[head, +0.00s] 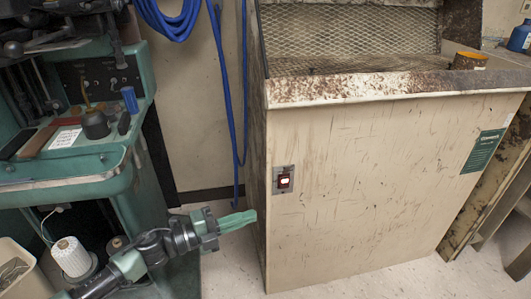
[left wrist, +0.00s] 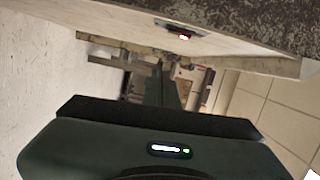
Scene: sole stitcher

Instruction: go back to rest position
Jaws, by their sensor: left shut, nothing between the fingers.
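My left gripper (head: 240,220) reaches in from the lower left of the head view, with its green fingers closed together and nothing between them. I cannot tell whether the fingertips touch the cabinet. In the left wrist view the dark gripper body (left wrist: 150,150) fills the bottom, and the lit switch (left wrist: 184,37) shows at the top. My right gripper is in neither view.
A green stitching machine (head: 70,165) stands at the left, with a white thread spool (head: 70,256) low on it. Blue cable (head: 228,110) hangs on the wall between machine and cabinet. An orange-topped container (head: 468,61) sits on the cabinet's right. Floor (head: 400,284) shows before the cabinet.

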